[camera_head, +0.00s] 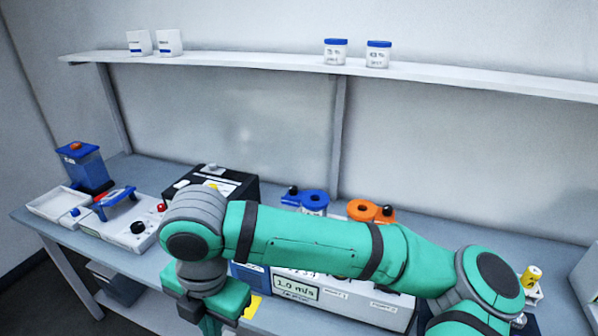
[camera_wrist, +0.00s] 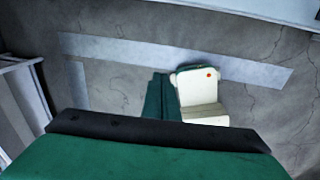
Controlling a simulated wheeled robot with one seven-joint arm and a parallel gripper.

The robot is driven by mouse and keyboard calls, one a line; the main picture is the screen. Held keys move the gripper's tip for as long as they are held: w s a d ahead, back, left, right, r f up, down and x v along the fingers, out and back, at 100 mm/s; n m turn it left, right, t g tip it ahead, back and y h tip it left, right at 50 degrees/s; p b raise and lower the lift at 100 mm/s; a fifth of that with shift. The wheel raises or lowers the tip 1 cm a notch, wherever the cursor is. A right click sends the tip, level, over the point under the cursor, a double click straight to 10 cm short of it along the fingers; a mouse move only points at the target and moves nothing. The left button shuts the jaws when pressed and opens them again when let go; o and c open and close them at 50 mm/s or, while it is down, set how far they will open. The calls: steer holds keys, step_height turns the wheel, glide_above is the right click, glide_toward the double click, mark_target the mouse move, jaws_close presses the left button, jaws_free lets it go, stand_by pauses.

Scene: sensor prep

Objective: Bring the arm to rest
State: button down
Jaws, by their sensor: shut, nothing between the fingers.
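My arm stretches across the front of the bench in the head view, its green links running from lower right to left. My gripper (camera_head: 209,322) hangs down from the grey wrist at the bottom of the head view, in front of the bench (camera_head: 150,265). Its fingertips are cut off by the picture's lower edge. The gripper is shut and empty. In the wrist view the green and black hand fills the lower part, with grey floor (camera_wrist: 110,93) marked by pale stripes beyond.
A blue-topped device (camera_head: 84,168), a white tray (camera_head: 50,203) and a black box (camera_head: 236,184) stand on the bench. A grey-white instrument (camera_head: 385,308) is partly behind my arm. The shelf (camera_head: 230,61) above carries several small containers. The right rear bench top (camera_head: 455,235) is clear.

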steer(key=a+r+m+y, duration=0.35)
steer(key=a+y, duration=0.55)
steer(key=a, duration=0.6)
steer(key=w+a+r+m+t+y, duration=0.2)
steer(key=w+r+m+t+y, duration=0.4)
steer(key=m+y, duration=0.25)
steer(key=w+d+f+m+t+h, duration=0.5)
steer(key=d+f+m+t, duration=0.3)
steer(key=m+t, duration=0.3)
steer(key=s+d+f+m+t+h, duration=0.1)
steer(key=s+d+f+m+h, duration=0.3)
steer(key=f, duration=0.3)
steer(key=s+d+f+m+h, duration=0.2)
steer(key=d+f+m+h, duration=0.25)
steer(key=d+f, duration=0.2)
steer(key=s+d+f+g+h, duration=0.1)
steer(key=s+d+f, duration=0.3)
steer(key=s, duration=0.4)
steer(key=s+d+f+h, duration=0.2)
steer(key=s+d+f, duration=0.2)
steer(key=s, duration=0.5)
steer(key=s+d+f+g+h, duration=0.1)
steer(key=s+d+f, duration=0.3)
steer(key=s, duration=0.4)
steer(key=shift+s+d+g+h, duration=0.35)
steer(key=shift+d+h, duration=0.25)
steer(key=shift+d, duration=0.2)
